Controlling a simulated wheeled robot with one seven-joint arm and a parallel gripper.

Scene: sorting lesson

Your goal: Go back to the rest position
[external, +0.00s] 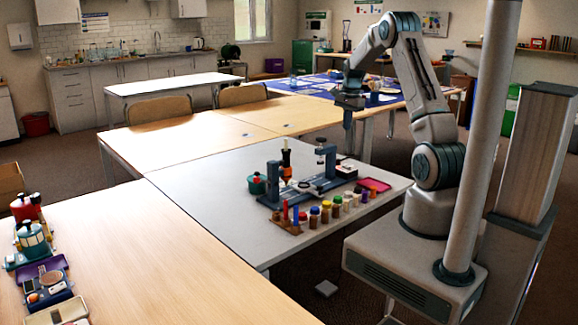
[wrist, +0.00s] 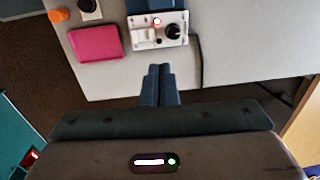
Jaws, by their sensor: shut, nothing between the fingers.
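My gripper (external: 348,119) is raised above the far right side of the grey table (external: 205,200) in the external view. Its fingers point down and are clear of everything on the table. In the wrist view my gripper (wrist: 159,72) has its two fingers together, with nothing between them. The table edge and a white control box (wrist: 158,30) with a black knob and a red light lie beyond the fingertips.
A pink tray (wrist: 95,43) lies beside the control box; it also shows in the external view (external: 374,185). Several small jars (external: 325,211) line the table's near edge. A blue-grey apparatus (external: 300,185) stands behind them. Wooden tables (external: 185,140) stand further back.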

